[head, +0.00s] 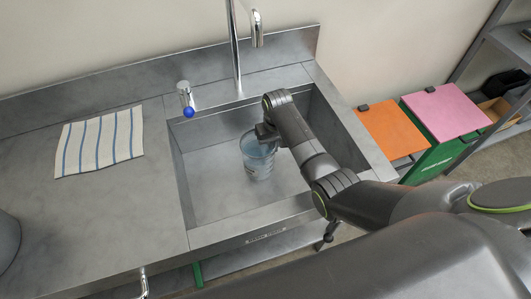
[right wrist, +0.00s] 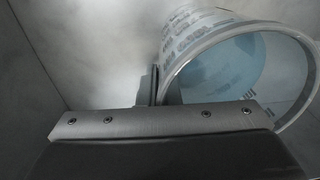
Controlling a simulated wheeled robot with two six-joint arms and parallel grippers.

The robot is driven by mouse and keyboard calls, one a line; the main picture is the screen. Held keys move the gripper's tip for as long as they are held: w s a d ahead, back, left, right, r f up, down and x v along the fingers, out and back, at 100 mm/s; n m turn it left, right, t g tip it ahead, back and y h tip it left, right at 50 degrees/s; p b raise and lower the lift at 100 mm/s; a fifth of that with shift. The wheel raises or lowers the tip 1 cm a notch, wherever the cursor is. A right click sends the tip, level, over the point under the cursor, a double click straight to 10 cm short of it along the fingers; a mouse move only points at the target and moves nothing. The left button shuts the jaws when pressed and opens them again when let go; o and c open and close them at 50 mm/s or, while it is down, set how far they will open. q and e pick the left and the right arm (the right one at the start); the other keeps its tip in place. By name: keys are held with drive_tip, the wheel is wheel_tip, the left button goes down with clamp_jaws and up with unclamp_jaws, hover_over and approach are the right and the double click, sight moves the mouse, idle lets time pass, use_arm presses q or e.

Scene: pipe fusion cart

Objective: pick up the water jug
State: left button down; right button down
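The water jug (head: 257,160) is a clear cup-shaped vessel with bluish water in it and markings on its side. It stands in the steel sink basin (head: 212,188). My right arm reaches down into the sink, and my right gripper (head: 267,133) is at the jug's upper rim. In the right wrist view, the jug (right wrist: 215,40) shows its round rim close in front of the gripper. A grey finger (right wrist: 148,86) lies right against the jug's left side; the other finger is not clear. The jug's handle cannot be made out. My left gripper is not in view.
A tall faucet (head: 235,55) and a small tap with a blue knob (head: 188,112) stand behind the sink. A striped towel (head: 100,142) lies on the counter at left. Orange-lidded (head: 392,130) and pink-lidded (head: 445,108) bins stand to the right.

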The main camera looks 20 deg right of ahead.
drive_tip(key=shift+w+r, duration=0.1)
drive_tip(key=shift+r, duration=0.05)
wheel_tip(320, 180, up, 9)
drive_tip(key=shift+r, duration=0.5)
